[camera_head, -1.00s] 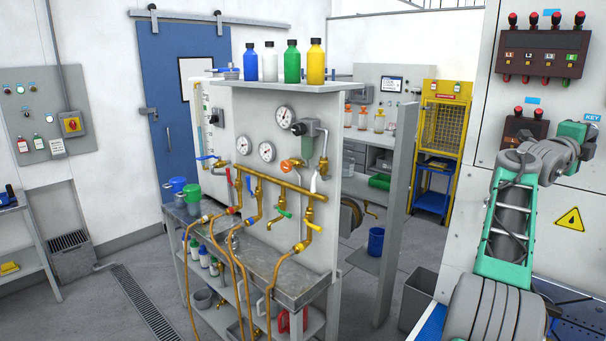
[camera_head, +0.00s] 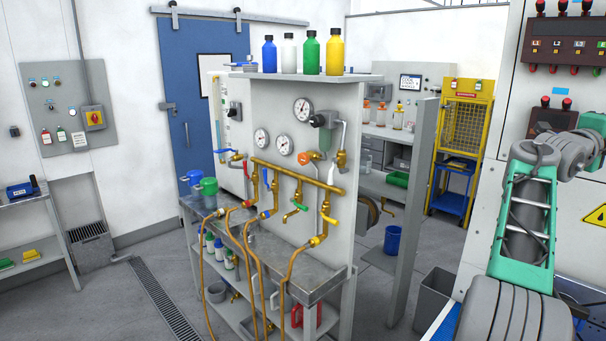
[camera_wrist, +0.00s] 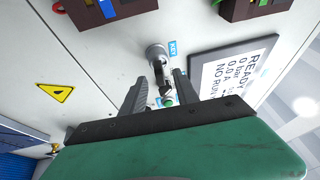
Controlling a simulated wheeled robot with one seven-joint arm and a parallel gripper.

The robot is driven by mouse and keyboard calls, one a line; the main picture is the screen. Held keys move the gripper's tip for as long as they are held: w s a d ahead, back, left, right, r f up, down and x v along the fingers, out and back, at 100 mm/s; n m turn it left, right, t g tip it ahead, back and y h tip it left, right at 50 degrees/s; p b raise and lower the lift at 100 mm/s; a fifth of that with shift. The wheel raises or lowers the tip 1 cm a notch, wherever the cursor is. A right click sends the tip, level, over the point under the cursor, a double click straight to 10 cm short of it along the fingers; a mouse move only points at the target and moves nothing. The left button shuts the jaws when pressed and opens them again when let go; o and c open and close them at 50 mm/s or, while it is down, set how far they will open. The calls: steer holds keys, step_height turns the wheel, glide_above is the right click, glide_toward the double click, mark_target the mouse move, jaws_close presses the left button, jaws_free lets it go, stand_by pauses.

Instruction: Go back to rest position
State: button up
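My gripper (camera_wrist: 160,77) shows in the wrist view with its two dark fingers spread apart. It faces a pale cabinet panel (camera_wrist: 100,62). A metal key switch (camera_wrist: 156,54) beside a blue KEY label sits between and just beyond the fingertips. A dark key-like piece and a small green tip show between the fingers; I cannot tell whether they touch the fingers. In the head view my grey and green arm is bent up at the right, and my gripper is outside the picture.
A display sign (camera_wrist: 232,72) and a yellow warning sign (camera_wrist: 56,93) are on the panel. In the head view, a test bench (camera_head: 262,262) with pipes, gauges and bottles stands left of my arm. A grey bin (camera_head: 434,296) stands between them. Open floor lies at left.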

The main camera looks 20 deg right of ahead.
steer(key=w+a+f+n+t+y+b, duration=0.1)
steer(key=w+a+f+n+y, duration=0.3)
steer(key=f, duration=0.6)
steer(key=a+f+n+y, duration=0.2)
steer(key=f+n, duration=0.5)
steer(key=f, duration=0.2)
steer(key=w+a+f+n+t+y+b, duration=0.1)
steer(key=w+a+f+n+y, duration=0.3)
steer(key=f, duration=0.6)
steer(key=s+a+f+n+g+y, duration=0.1)
steer(key=s+a+f+n+y, duration=0.3)
steer(key=a+f, duration=0.55)
steer(key=s+a+f+n+y, duration=0.2)
steer(key=a+f+n, duration=0.2)
steer(key=a, duration=0.8)
steer(key=s+a+f+n+g+y, duration=0.1)
steer(key=s+a+f+n, duration=0.2)
steer(key=a, duration=0.8)
steer(key=s+a+f+n+y, duration=0.15)
steer(key=a+f+n, duration=0.3)
steer(key=a, duration=0.75)
steer(key=w+a+r+n+t, duration=0.1)
steer(key=a+r+n, duration=0.1)
steer(key=a, duration=0.5)
steer(key=w+a+r+n+t, duration=0.1)
steer(key=a+r+n, duration=0.1)
steer(key=a, duration=0.4)
steer(key=shift+a+r+t+y, duration=0.35)
steer(key=shift+r+t+y, duration=0.1)
steer(key=shift+r, duration=0.3)
